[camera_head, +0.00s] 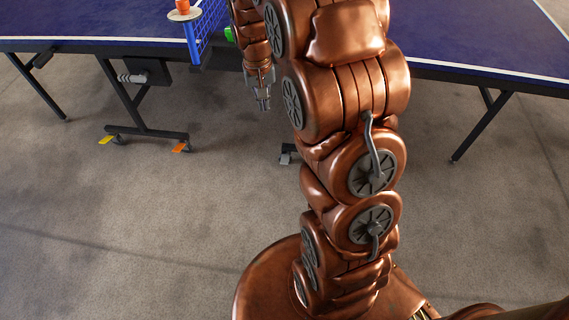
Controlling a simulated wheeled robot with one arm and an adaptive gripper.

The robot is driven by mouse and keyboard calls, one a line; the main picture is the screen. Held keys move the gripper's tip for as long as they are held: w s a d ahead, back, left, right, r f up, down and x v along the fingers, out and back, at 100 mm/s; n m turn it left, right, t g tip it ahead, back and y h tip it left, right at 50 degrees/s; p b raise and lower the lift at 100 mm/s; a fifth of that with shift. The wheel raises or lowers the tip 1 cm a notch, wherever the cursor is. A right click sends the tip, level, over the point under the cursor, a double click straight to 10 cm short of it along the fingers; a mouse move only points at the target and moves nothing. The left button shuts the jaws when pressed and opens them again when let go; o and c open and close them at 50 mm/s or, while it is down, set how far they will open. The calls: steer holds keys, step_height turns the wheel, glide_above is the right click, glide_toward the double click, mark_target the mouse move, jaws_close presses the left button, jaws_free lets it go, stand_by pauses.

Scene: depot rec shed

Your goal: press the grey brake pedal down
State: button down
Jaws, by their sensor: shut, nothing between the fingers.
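My gripper (264,105) hangs pointing down in front of the table's near edge, left of my arm. Its fingers are shut with nothing between them. A small grey piece (286,157), which looks like the grey brake pedal, shows low near the floor just left of my arm. It is below and slightly right of my gripper and clearly apart from it in the picture. My arm hides what lies to its right, and I cannot tell whether it is pressed.
A wheeled leg frame (150,133) carries a yellow tab (105,140) and an orange tab (181,147). The front-left floor is clear.

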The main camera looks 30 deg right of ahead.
steer(key=w+d+f+m+b, duration=0.1)
steer(key=w+d+f+b, duration=0.35)
steer(key=f, duration=0.55)
steer(key=w+d+f+m+b, duration=0.1)
steer(key=w+d+f+b, duration=0.25)
steer(key=w+f, duration=0.45)
steer(key=m+t+b, duration=0.1)
steer(key=m+b, duration=0.1)
steer(key=b, duration=0.6)
glide_above(284, 161)
step_height(284, 161, down, 26)
steer(key=shift+f+h, duration=0.2)
steer(key=shift+h, duration=0.1)
steer(key=shift+s+d, duration=0.1)
steer(key=shift+f, duration=0.1)
steer(key=f+b, duration=0.1)
steer(key=f, duration=0.5)
steer(key=w+d+f+b, duration=0.1)
steer(key=f, duration=0.2)
steer(key=shift+f+b, duration=0.35)
steer(key=shift+f, duration=0.05)
steer(key=f, duration=0.2)
steer(key=s+a+f+b, duration=0.1)
steer(key=shift+s+a+f, duration=0.1)
steer(key=shift+s+f, duration=0.05)
steer(key=shift+f, duration=0.2)
steer(key=shift+a+t+b, duration=0.1)
steer(key=shift+t+b, duration=0.3)
